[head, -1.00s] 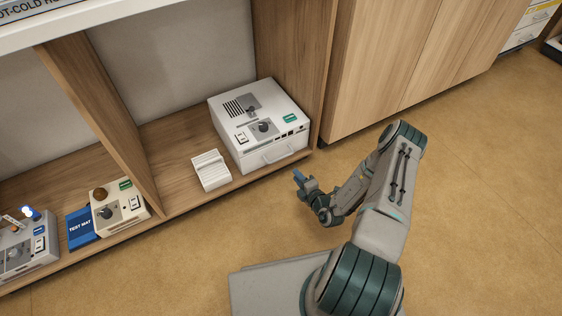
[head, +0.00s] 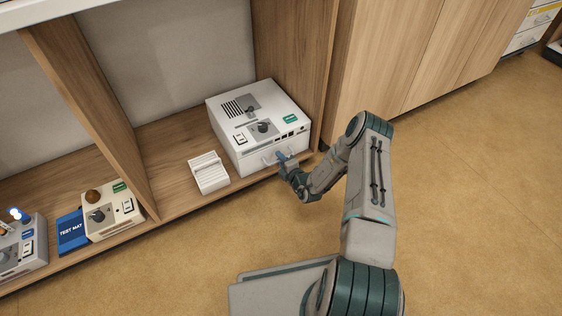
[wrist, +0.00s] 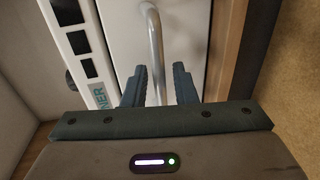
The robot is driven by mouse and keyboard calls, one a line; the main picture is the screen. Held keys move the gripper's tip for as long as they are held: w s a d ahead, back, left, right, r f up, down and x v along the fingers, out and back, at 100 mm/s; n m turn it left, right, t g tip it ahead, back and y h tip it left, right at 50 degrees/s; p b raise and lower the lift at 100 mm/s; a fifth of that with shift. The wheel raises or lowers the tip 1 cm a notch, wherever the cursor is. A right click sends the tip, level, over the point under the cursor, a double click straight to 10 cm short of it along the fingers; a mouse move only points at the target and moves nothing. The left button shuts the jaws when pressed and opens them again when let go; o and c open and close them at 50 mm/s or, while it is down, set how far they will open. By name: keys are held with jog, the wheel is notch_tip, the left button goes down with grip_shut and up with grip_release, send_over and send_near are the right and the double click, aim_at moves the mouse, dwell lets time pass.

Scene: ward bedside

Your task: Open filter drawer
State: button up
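A white box-shaped device (head: 248,142) stands on the low wooden shelf. It has a knob, a switch and a vent on top. On its front is a drawer face (wrist: 184,42) with a metal bar handle (wrist: 154,35). My gripper (wrist: 160,75) is open at the handle. In the wrist view the bar runs between the two dark fingers, with a gap visible on either side. In the head view my gripper (head: 284,158) is at the lower front of the device and covers part of the handle. The drawer looks closed.
A white ribbed tray (head: 208,173) lies on the shelf left of the device. Further left are a small knobbed unit (head: 122,222) and a blue test mat (head: 72,232). A wooden upright (head: 292,75) stands close on the right. The floor in front is clear.

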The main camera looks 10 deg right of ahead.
grip_shut()
jog(key=shift+s, duration=0.1)
